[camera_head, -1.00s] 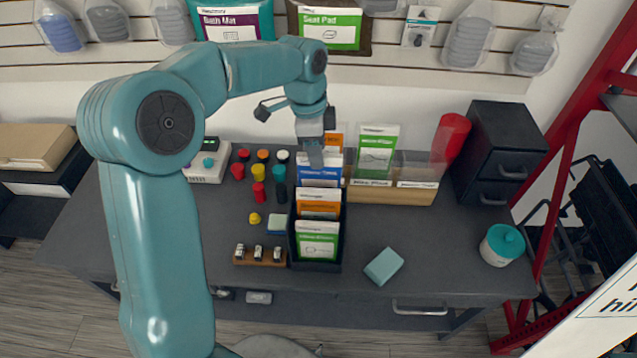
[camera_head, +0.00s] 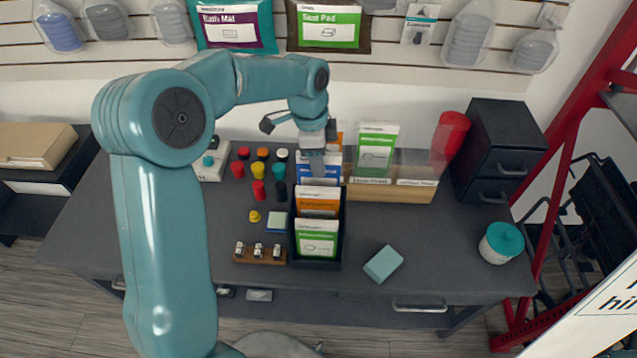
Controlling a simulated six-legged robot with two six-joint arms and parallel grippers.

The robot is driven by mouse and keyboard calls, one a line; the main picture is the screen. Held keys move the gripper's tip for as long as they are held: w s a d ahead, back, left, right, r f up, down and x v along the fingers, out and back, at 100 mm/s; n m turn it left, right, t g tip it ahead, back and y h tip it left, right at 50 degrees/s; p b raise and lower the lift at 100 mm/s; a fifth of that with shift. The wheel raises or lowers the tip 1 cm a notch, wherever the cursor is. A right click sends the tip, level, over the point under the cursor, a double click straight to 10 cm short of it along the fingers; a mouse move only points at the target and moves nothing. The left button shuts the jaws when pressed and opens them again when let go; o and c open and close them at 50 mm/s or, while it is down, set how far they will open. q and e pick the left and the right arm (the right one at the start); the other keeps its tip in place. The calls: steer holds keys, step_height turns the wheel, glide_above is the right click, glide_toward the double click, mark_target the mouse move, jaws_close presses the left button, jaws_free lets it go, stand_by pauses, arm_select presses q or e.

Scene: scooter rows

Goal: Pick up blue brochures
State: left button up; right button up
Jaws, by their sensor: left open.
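Blue brochures (camera_head: 331,166) stand in the back slot of a dark holder (camera_head: 292,225) on the dark table. Orange brochures (camera_head: 317,204) and green brochures (camera_head: 317,240) stand in the slots in front of them. My left gripper (camera_head: 300,128) reaches in from the left and hangs over the back of the holder, by the blue brochures. Its two dark fingers are spread wide and it holds nothing. Part of the gripper covers the blue brochures, so I cannot tell if it touches them. My right gripper is not in view.
A teal block (camera_head: 383,264), black drawers (camera_head: 498,150) and a teal-lidded jar (camera_head: 501,243) are to the right.

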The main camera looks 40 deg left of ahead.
arm_select(q)
steer(key=shift+w, duration=0.15)
jaws_close()
steer(key=shift+r, duration=0.25)
step_height(320, 180, up, 8)
steer(key=shift+r, duration=0.1)
step_height(320, 180, up, 12)
steer(key=p, duration=0.1)
steer(key=shift+p, duration=0.3)
